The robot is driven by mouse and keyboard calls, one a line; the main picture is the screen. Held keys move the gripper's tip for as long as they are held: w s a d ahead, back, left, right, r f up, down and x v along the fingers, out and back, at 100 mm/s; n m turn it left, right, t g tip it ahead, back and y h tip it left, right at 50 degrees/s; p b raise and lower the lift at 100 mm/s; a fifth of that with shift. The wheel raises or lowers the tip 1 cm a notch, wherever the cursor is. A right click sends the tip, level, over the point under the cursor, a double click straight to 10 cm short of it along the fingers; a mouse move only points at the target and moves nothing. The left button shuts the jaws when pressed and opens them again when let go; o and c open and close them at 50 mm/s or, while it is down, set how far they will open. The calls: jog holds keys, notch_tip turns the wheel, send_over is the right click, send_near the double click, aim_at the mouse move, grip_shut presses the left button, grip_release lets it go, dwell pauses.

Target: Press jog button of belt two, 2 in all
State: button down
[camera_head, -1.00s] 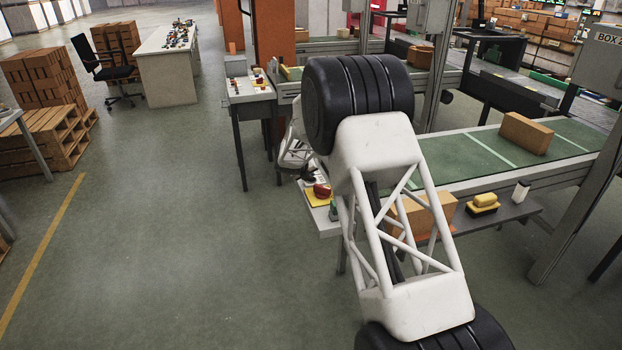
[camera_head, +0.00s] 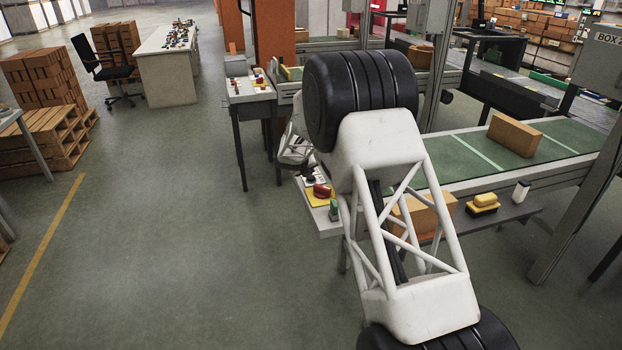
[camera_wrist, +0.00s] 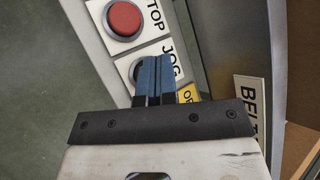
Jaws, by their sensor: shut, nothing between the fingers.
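In the wrist view the JOG plate (camera_wrist: 122,66) lies under my fingertips, with its button mostly hidden behind them. My gripper (camera_wrist: 155,60) is shut and empty, its blue fingers side by side over the right part of the button. I cannot tell whether they touch it. A red STOP button (camera_wrist: 124,18) sits just above on the same panel. A label reading "BEL" (camera_wrist: 250,108) is cut off at the right, so the belt number does not show. In the head view my arm hides the fingertips. A green belt (camera_head: 440,150) carries a cardboard box (camera_head: 515,135).
A side shelf (camera_head: 510,211) before the belt holds another box (camera_head: 425,212), a yellow-and-black item (camera_head: 482,204) and a white container (camera_head: 521,191). A control desk (camera_head: 248,88) stands behind my arm on the left.

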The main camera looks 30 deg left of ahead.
aim_at(310, 177)
jog(key=shift+r, duration=2.5)
dwell(1.1)
notch_tip(310, 177, up, 4)
jog(key=shift+f, duration=0.1)
jog(key=shift+f, duration=0.15)
dwell(0.4)
jog(key=shift+f, duration=4.2)
jog(key=shift+f, duration=0.4)
